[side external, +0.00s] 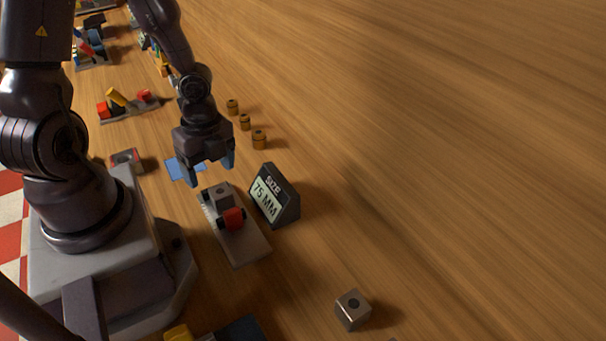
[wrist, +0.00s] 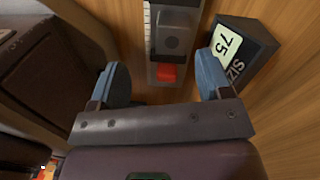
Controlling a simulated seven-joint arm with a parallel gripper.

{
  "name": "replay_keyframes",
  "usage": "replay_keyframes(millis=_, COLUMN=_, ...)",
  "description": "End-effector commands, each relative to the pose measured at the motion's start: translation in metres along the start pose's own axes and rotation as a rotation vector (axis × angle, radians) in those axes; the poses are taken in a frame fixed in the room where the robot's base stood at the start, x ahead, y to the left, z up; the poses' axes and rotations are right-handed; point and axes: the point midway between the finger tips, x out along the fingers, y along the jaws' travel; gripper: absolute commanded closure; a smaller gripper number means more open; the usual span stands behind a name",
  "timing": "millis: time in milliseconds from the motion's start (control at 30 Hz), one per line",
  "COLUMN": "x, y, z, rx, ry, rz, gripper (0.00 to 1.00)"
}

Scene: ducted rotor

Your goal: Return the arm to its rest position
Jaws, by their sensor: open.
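My gripper (side external: 212,172) is open, with its blue fingertips apart and nothing between them. It hangs above the far end of a pale flat base (side external: 247,250) that carries a grey block (side external: 220,195) and a red part (side external: 233,219). In the wrist view my gripper (wrist: 167,85) shows both fingers spread, with the grey block (wrist: 172,35) and the red part (wrist: 166,73) beyond and between them. I cannot tell the exact height of the fingers above the block.
A black sign (side external: 274,195) reading "SIZE 75 MM" stands right of the base. A blue flat patch (side external: 184,168) lies left of the gripper. A metal cube (side external: 352,309) sits at front right. The table's right side is clear.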

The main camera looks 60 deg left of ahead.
Motion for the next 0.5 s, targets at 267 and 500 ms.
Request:
replay_keyframes(millis=267, x=-0.047, y=0.008, z=0.029, rx=-0.702, ry=-0.16, rz=0.004, gripper=0.28)
replay_keyframes(millis=500, x=-0.121, y=0.006, z=0.014, rx=-1.204, ry=-0.117, rz=-0.165, gripper=0.28)
